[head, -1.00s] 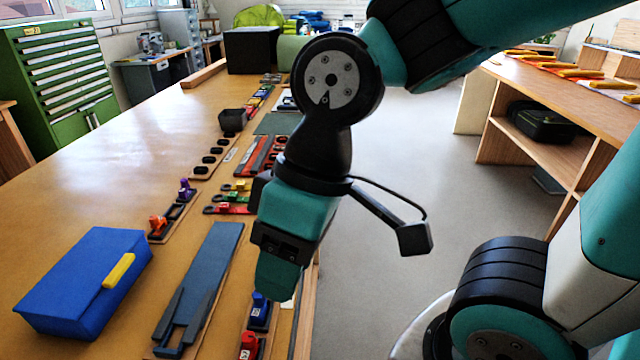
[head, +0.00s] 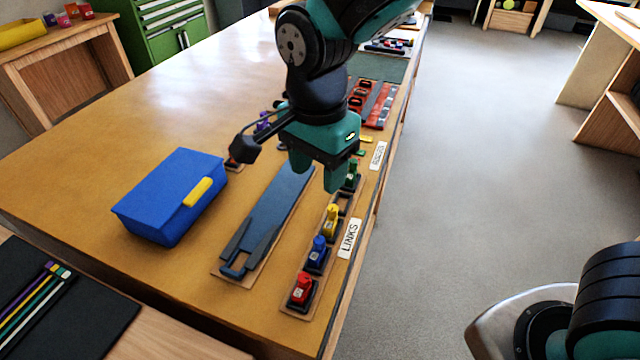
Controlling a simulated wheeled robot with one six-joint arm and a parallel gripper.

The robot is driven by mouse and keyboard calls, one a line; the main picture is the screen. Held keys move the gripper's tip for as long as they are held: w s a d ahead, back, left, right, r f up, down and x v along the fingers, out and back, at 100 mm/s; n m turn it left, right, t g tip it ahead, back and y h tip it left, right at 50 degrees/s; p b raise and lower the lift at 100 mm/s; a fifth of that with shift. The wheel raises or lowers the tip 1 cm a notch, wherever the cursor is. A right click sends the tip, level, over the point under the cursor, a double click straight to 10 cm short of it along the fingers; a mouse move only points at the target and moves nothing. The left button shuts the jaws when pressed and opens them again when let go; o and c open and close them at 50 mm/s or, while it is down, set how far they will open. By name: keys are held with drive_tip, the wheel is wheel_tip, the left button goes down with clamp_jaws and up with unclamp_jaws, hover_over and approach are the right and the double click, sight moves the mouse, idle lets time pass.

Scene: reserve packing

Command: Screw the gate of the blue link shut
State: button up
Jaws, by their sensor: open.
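The blue link (head: 318,251) stands in the row of links near the table's front right edge, between the red link (head: 301,289) and the yellow link (head: 331,220). It is upright in a dark holder. Its gate is too small to make out. My gripper (head: 318,180) points down above the row, farther up the table than the blue link and apart from it. Its two fingers are spread with nothing between them. A green link (head: 353,172) shows just beside the right finger.
A white LINKS label (head: 349,239) lies right of the row. A long blue-grey fixture (head: 268,222) lies left of it. A blue box with a yellow latch (head: 170,195) stands farther left. Red tool trays (head: 375,103) lie beyond my gripper.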

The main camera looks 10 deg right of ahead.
sight(319, 240)
wheel_tip(319, 240, down, 17)
drive_tip(key=shift+p, duration=0.95)
clamp_jaws()
drive_tip(key=m, duration=0.7)
drive_tip(key=m, duration=0.7)
drive_tip(key=shift+f+p, duration=0.1)
drive_tip(key=shift+p, duration=0.25)
unclamp_jaws()
